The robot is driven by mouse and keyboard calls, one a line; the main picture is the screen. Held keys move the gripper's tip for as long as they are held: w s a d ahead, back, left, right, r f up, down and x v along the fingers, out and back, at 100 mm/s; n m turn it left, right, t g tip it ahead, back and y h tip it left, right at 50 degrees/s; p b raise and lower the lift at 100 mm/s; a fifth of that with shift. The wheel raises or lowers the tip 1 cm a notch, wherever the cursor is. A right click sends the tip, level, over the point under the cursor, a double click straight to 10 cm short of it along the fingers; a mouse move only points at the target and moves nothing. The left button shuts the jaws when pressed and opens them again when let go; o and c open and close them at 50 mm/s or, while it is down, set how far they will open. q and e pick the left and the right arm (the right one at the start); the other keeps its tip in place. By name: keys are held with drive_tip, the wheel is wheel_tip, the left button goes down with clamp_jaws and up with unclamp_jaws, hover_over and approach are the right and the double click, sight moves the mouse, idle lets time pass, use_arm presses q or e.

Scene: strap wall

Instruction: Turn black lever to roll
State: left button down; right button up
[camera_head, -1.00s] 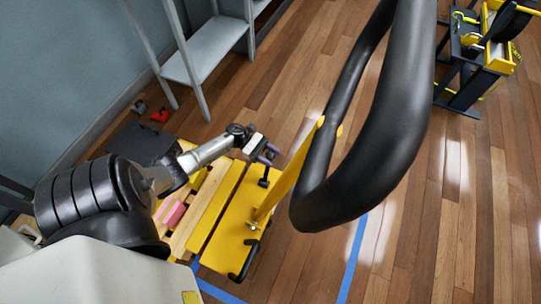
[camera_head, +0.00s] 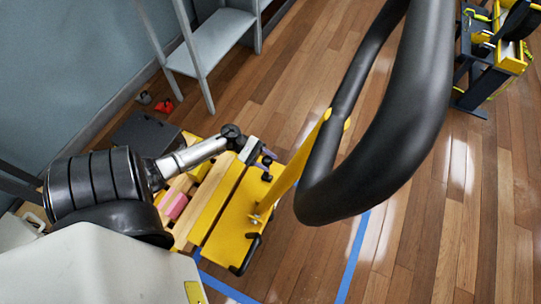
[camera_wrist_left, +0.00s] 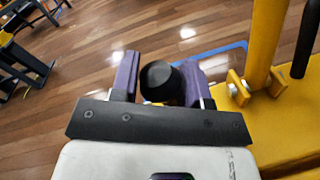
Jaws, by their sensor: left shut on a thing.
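My left gripper (camera_head: 264,163) reaches over the outer edge of a yellow machine plate (camera_head: 232,226). Its purple fingers are shut on the round black knob of the black lever (camera_wrist_left: 161,82), which sits between them in the left wrist view (camera_wrist_left: 158,72). In the head view the lever is mostly hidden by the gripper. A second black handle (camera_head: 246,258) stands at the plate's near end, apart from the gripper. Any markings for the lever's positions are not visible. My right gripper is not in view.
A thick black loop (camera_head: 325,198) on a yellow post (camera_head: 285,182) rises close to the right of the gripper. A pink roll (camera_head: 175,206) lies on the machine's left. A grey shelf (camera_head: 215,52) stands behind. Open wooden floor lies right; another yellow-black machine (camera_head: 488,60) is far right.

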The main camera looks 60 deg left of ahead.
use_arm(q)
drive_tip(key=shift+s, duration=0.1)
drive_tip(key=c, duration=1.1)
unclamp_jaws()
drive_tip(key=o, duration=0.5)
drive_tip(key=shift+s+d, duration=0.1)
drive_tip(key=shift+a, duration=0.25)
drive_tip(key=p+v, duration=0.1)
drive_tip(key=v, duration=1.2)
drive_tip(key=shift+s+a+p, duration=0.15)
drive_tip(key=shift+p, duration=0.15)
